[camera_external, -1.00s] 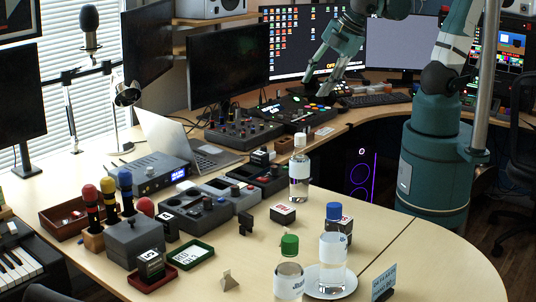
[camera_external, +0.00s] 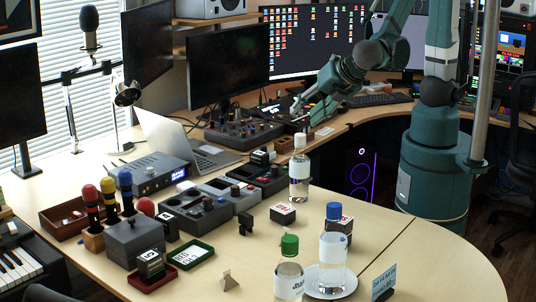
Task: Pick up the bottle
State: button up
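Several clear bottles with labels stand upright on the wooden desk. One bottle with a white cap (camera_external: 300,172) stands near the middle, behind the others. A bottle with a green cap (camera_external: 289,280) is at the front edge of the view. A bottle with a blue cap (camera_external: 333,255) stands on a white saucer (camera_external: 352,284). My gripper (camera_external: 297,112) is above the far desk, up and behind the white-capped bottle and apart from it. Its fingers are small and I cannot tell how far they are apart. No bottle is held.
A dark box (camera_external: 340,228) and a small labelled cube (camera_external: 283,213) sit near the bottles. Control boxes (camera_external: 197,210) and a laptop (camera_external: 175,137) lie to the left. A small sign (camera_external: 384,281) stands at the right. Desk right of the white-capped bottle is clear.

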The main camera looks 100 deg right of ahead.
aim_at(304, 138)
jog(key=a+f+n+h+b, duration=0.1)
jog(key=a+n, duration=0.1)
jog(key=a, duration=0.1)
jog(key=a+f+n+t+h, duration=0.1)
jog(key=a+f+n, duration=0.1)
jog(key=a, duration=0.1)
jog(key=s+a+f+n+t+h+b, duration=0.1)
jog(key=a, duration=0.2)
jog(key=shift+f+n+b, duration=0.15)
jog(key=shift+n+b, duration=0.2)
jog(key=shift+n, duration=0.05)
jog(key=shift+s+a+f+n+t+h, duration=0.15)
jog(key=shift+s+a+n+t+h, duration=0.15)
jog(key=shift+a+n, duration=0.15)
jog(key=shift+d, duration=0.1)
jog(key=shift+b+x, duration=0.35)
jog(key=shift+x, duration=0.9)
jog(key=shift+w, duration=0.1)
jog(key=shift+b+x, duration=0.8)
jog(key=shift+x, duration=1.8)
jog(key=shift+c, duration=0.5)
grip_shut()
